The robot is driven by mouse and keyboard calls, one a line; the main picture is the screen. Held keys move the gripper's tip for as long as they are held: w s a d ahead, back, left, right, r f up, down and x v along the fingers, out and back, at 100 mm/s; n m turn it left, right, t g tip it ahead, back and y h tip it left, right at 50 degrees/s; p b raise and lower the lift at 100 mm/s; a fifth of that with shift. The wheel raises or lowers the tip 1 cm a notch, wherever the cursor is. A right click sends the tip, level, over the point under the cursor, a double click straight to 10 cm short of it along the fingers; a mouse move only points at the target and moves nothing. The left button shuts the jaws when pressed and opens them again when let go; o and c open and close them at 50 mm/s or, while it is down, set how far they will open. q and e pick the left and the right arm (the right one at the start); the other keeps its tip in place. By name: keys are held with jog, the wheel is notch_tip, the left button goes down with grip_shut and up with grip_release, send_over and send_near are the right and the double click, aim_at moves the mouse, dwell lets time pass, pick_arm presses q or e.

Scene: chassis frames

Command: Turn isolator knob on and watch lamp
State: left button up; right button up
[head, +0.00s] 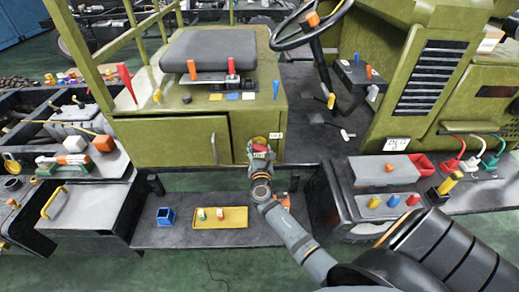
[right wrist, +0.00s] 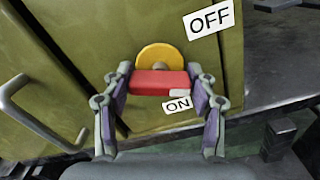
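The isolator knob shows in the right wrist view as a red bar handle (right wrist: 160,84) in front of a yellow round plate (right wrist: 158,54) on the olive cabinet. An OFF label (right wrist: 209,18) is at its upper right and an ON label (right wrist: 177,104) just below it. A white mark is at the handle's lower right end, near ON. My right gripper (right wrist: 160,92) has one finger at each end of the red handle, with no clear gap. In the head view the right gripper (head: 259,152) covers most of the knob. I cannot pick out the lamp for certain. My left gripper is out of view.
A cabinet door handle (right wrist: 20,105) juts out left of my right gripper. A grey console (head: 382,171) with an orange button stands at right.

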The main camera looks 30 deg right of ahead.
jog(key=c, duration=0.5)
jog(key=shift+f, duration=0.1)
jog(key=m+b, duration=0.3)
jog(key=shift+f, duration=0.15)
jog(key=m+b, duration=0.5)
jog(key=m, duration=0.1)
jog(key=shift+m, duration=0.3)
jog(key=shift+m+b, duration=1.45)
jog(key=shift+m, duration=0.35)
jog(key=shift+o, duration=0.2)
jog(key=o, duration=1.1)
